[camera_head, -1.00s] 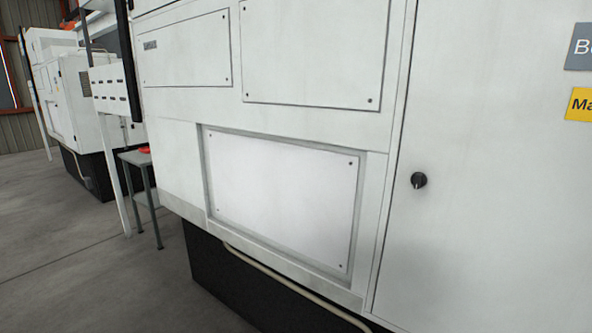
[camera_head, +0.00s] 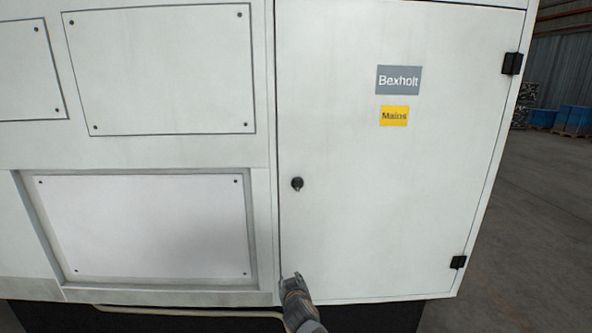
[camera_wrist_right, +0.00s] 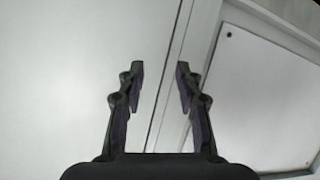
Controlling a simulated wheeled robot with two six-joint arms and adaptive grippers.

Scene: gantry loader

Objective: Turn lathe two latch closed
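The latch (camera_head: 297,184) is a small black knob near the left edge of a white cabinet door (camera_head: 400,210). The door lies flush with the machine's front. My right gripper (camera_head: 290,280) shows at the bottom of the head view, below the latch and close to the door's lower left corner. In the right wrist view its two dark fingers (camera_wrist_right: 158,85) are apart with nothing between them, facing the white panel and a door seam. The latch does not show in the wrist view. My left gripper is in neither view.
The door carries a grey "Bexholt" label (camera_head: 399,80) and a yellow "Mains" label (camera_head: 394,116). Black hinges (camera_head: 512,63) sit on its right edge. A recessed panel (camera_head: 145,227) is to the left. Open floor (camera_head: 530,230) and blue crates (camera_head: 574,120) lie to the right.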

